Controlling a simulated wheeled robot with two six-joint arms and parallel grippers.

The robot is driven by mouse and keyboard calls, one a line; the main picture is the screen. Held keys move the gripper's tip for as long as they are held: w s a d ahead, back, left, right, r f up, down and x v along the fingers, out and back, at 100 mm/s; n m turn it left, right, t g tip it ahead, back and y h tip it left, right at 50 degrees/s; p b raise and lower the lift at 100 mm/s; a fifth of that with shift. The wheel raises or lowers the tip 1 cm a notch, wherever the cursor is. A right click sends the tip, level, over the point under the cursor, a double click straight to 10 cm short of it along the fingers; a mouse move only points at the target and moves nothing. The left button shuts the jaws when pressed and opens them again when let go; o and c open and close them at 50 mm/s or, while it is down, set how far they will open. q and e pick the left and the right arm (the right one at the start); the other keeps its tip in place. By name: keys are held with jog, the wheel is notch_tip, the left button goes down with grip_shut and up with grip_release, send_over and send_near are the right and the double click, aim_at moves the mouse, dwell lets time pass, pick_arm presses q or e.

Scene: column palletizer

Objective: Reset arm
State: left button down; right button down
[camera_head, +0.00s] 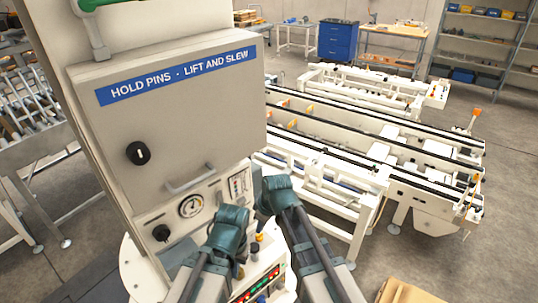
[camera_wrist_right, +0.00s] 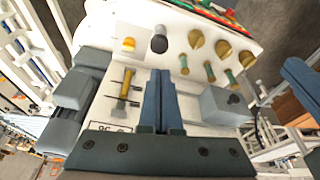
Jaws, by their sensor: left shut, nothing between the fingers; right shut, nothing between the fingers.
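My left gripper (camera_head: 230,217) is shut and empty, in front of the lower part of a tall beige machine cabinet. My right gripper (camera_head: 272,187) is shut and empty, a little higher and to the right of it. In the right wrist view its two fingers (camera_wrist_right: 164,98) lie together over a white control panel (camera_wrist_right: 205,112). Neither gripper visibly holds a part of the machine; whether either touches the panel I cannot tell.
The cabinet door (camera_head: 170,110) has a blue label (camera_head: 180,75), a black knob (camera_head: 138,153) and a handle (camera_head: 190,181). A gauge (camera_head: 191,206) sits below. A button console (camera_head: 262,283) stands under my grippers. A white conveyor (camera_head: 330,165) lies right. Open floor (camera_head: 450,265) is at lower right.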

jog(key=s+d+f+m+g+h+b, duration=0.1)
jog(key=s+d+f+m+h+b, duration=0.1)
jog(key=s+f+b, duration=0.5)
jog(key=s+d+f+m+g+h+b, duration=0.1)
jog(key=s+d+f+m+h+b, duration=0.1)
jog(key=s+f+m+b, duration=0.3)
jog(key=s+f+b, duration=0.3)
jog(key=f+b, duration=0.2)
jog(key=f, duration=0.1)
jog(key=shift+d+f+b, duration=0.15)
jog(key=shift+f+b, duration=0.05)
jog(key=shift+b, duration=0.15)
dwell(1.7)
